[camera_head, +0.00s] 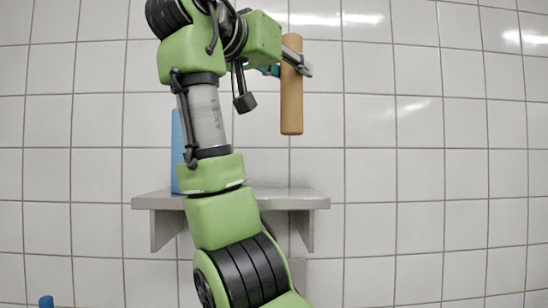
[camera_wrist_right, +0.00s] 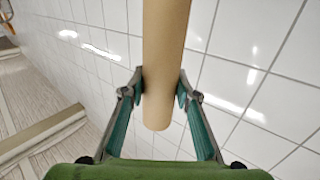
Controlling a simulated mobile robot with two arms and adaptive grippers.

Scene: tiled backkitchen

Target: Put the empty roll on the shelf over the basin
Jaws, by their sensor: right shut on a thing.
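The empty roll (camera_head: 291,100) is a tan cardboard tube, held upright in the air above the right part of the grey shelf (camera_head: 300,199). My right gripper (camera_head: 294,62) is shut on it near its upper part. In the right wrist view the roll (camera_wrist_right: 163,60) runs between both fingers of my right gripper (camera_wrist_right: 160,92), which touch its sides. The roll's lower end is clear of the shelf, with a gap below it. My right arm hides the middle of the shelf. The basin cannot be made out. My left gripper is out of view.
A blue object (camera_head: 177,150) stands on the shelf's left part, partly behind my arm. Another blue thing (camera_head: 46,301) shows at the bottom left edge. White tiled wall (camera_head: 420,180) lies behind. The shelf's right end looks free.

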